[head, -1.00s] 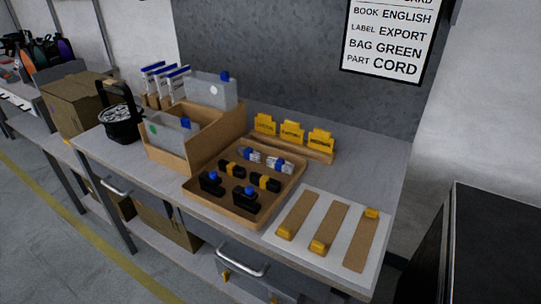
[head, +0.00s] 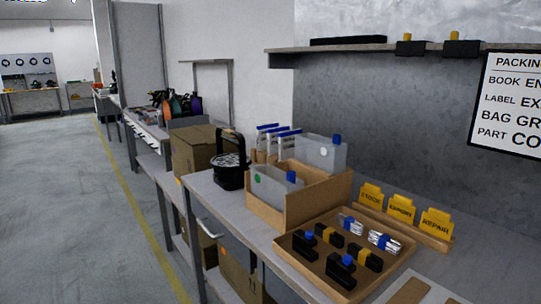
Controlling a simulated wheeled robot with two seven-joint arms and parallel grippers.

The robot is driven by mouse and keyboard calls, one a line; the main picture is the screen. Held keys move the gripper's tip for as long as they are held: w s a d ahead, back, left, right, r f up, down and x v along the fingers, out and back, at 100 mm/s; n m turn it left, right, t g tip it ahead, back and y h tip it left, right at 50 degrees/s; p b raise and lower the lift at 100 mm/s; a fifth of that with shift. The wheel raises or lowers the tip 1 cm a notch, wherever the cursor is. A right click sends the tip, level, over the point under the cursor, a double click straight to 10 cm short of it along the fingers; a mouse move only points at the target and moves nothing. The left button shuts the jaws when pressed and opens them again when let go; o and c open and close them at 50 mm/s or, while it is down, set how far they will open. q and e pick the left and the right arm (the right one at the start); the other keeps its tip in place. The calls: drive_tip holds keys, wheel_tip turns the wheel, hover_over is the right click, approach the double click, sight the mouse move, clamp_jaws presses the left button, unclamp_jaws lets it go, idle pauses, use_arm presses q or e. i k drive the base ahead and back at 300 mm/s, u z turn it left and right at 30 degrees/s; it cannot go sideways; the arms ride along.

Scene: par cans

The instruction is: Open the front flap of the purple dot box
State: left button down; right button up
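No purple dot can be made out in the head view. A brown cardboard box (head: 192,152) stands beyond the near bench, at its far left end; any dot on it is too small to tell. Another cardboard box (head: 238,278) sits under the near bench, partly hidden by the bench frame. Two clear grey boxes with blue tops stand at the wooden holder: the front one (head: 270,187) has a green dot, the rear one (head: 318,153) a pale dot. Neither of my grippers is in view.
The near bench also holds a black basket (head: 230,175), a wooden holder (head: 285,218), a tray (head: 306,275) with several small parts, and yellow label cards (head: 401,208). A shelf (head: 400,48) hangs above. Open floor (head: 60,200) with a yellow line lies left.

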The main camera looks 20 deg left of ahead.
sight(193, 137)
drive_tip(key=z, duration=0.15)
drive_tip(key=k, duration=0.4)
drive_tip(key=u, duration=1.8)
drive_tip(key=i, duration=1.3)
drive_tip(key=u, duration=0.25)
drive_tip(key=i, duration=1.9)
drive_tip(key=z, duration=1)
